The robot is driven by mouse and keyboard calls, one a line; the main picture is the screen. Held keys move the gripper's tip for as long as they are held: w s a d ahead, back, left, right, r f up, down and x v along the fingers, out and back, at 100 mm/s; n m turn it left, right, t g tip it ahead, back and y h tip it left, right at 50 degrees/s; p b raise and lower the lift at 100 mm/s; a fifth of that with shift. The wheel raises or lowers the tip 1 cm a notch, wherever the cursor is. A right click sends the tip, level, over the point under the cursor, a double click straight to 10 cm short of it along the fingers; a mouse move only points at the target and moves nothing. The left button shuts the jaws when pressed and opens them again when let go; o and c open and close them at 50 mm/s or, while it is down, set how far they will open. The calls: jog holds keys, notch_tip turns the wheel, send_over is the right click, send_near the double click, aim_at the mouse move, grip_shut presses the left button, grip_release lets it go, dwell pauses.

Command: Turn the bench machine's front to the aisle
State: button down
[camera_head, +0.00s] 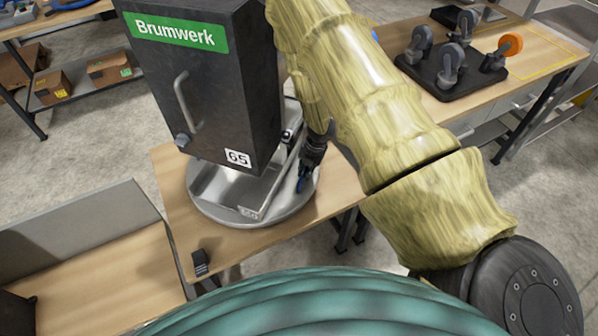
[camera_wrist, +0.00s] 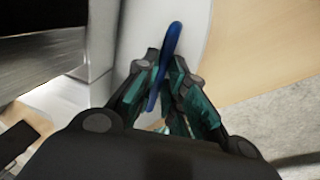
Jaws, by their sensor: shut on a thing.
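My gripper (camera_head: 303,180) is at the turntable's right edge. In the wrist view my gripper (camera_wrist: 168,95) is shut on a blue handle (camera_wrist: 165,60), whose upper part rises past the fingers over the pale turntable rim. My arm hides part of the machine's right side.
A small black block (camera_head: 200,262) lies at the bench's front edge. A grey panel (camera_head: 75,230) borders another wooden bench at lower left. A black tray of castors (camera_head: 450,70) sits on the right-hand bench. Shelves with brown boxes (camera_head: 52,87) stand at upper left.

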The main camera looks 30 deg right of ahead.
jog(key=shift+w+d+n, duration=0.25)
jog(key=shift+d+n, duration=0.05)
jog(key=shift+d, duration=0.1)
jog(key=shift+w, duration=0.1)
jog(key=c, duration=1.5)
grip_release()
jog(key=r, duration=0.4)
jog(key=s+d+r, duration=0.1)
jog(key=r, duration=0.6)
jog(key=shift+s+d+r, duration=0.3)
jog(key=shift+s+r, duration=0.05)
jog(key=shift+r, duration=0.05)
